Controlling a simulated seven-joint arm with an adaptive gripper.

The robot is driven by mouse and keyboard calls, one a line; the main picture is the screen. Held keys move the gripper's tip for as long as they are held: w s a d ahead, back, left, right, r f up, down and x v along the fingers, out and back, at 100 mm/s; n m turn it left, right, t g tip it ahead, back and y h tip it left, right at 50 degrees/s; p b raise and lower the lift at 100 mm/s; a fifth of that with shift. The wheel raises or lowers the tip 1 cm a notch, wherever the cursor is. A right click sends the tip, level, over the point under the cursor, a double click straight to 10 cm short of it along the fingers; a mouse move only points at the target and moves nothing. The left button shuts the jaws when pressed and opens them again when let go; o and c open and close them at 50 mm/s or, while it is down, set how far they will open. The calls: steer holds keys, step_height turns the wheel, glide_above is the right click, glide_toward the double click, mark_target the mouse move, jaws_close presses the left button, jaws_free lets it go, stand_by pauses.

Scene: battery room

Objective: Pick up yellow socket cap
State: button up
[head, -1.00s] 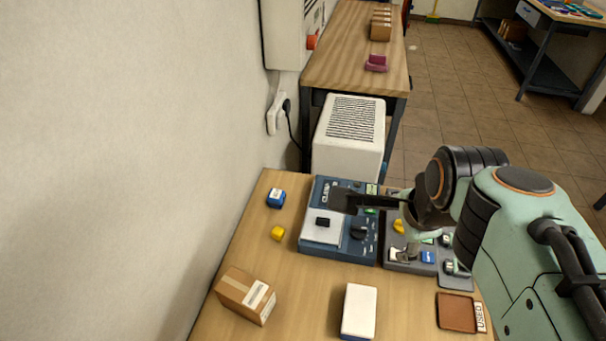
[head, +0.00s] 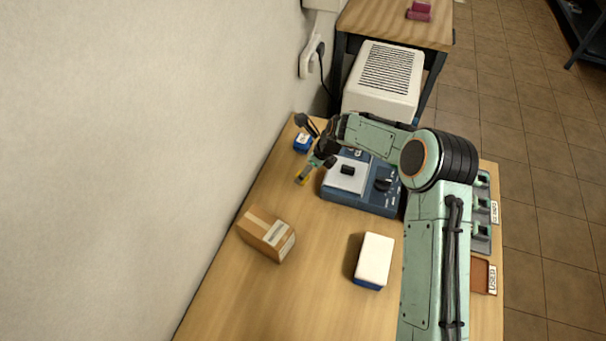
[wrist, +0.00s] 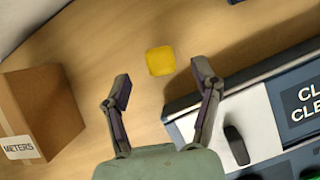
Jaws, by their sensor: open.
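The yellow socket cap (wrist: 160,61) is a small rounded block on the wooden table. In the wrist view it shows just ahead of my gripper (wrist: 162,79), lined up with the gap between the fingertips. The fingers are apart with nothing between them. In the head view, my gripper (head: 306,150) reaches over the table's left side, near the wall. I cannot tell exactly how high the fingertips are above the table.
A blue-grey device (head: 372,196) stands close to the cap's right. A blue block (head: 302,146) lies beyond the gripper. A cardboard box (head: 267,237) and a white-topped block (head: 374,260) stand nearer. A brown tray (head: 480,274) lies at the right edge.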

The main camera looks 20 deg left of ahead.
steer(key=shift+x, duration=1.9)
steer(key=c, duration=1)
